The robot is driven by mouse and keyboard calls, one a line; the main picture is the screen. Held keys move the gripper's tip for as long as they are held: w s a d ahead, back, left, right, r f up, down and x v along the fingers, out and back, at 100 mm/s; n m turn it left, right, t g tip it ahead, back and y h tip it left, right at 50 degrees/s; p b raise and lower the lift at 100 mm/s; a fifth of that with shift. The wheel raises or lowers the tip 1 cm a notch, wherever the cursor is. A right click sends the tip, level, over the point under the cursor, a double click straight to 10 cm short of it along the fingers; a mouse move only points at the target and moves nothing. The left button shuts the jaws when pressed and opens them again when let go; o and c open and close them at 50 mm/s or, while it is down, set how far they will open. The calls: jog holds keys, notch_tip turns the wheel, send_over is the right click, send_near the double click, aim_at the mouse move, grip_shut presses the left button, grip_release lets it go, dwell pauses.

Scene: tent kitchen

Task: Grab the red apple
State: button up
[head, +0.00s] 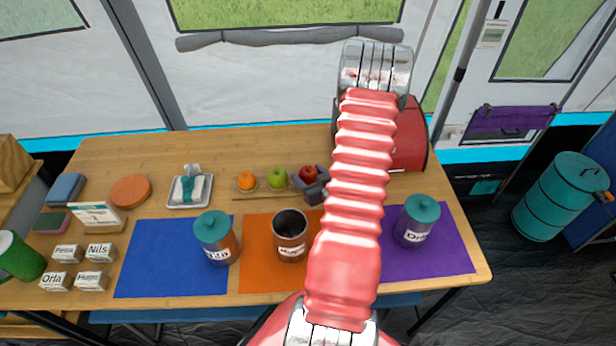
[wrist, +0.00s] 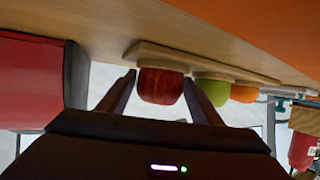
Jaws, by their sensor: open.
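The red apple (head: 308,173) is the rightmost of a row of three fruits on a narrow wooden holder (head: 262,186) at the back of the table. My gripper (head: 315,184) is at the apple, its dark body just to the front and right. In the wrist view, which is upside down, the red apple (wrist: 160,87) shows between the two dark fingertips of my gripper (wrist: 159,80). The jaws are open, one finger on each side of the apple. I cannot tell whether either finger touches it. The apple rests on its holder.
A green apple (head: 277,178) sits close left of the red one, with an orange (head: 247,181) beyond it. A red box-like appliance (head: 410,140) stands to the right, partly behind my arm. A dark mug (head: 290,235) and lidded canisters stand in front on coloured mats.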

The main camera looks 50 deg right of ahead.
aim_at(309, 170)
jog(key=shift+c, duration=0.2)
jog(key=c, duration=0.8)
jog(key=shift+r, duration=0.2)
jog(key=shift+c, duration=0.2)
jog(key=shift+r, duration=4.85)
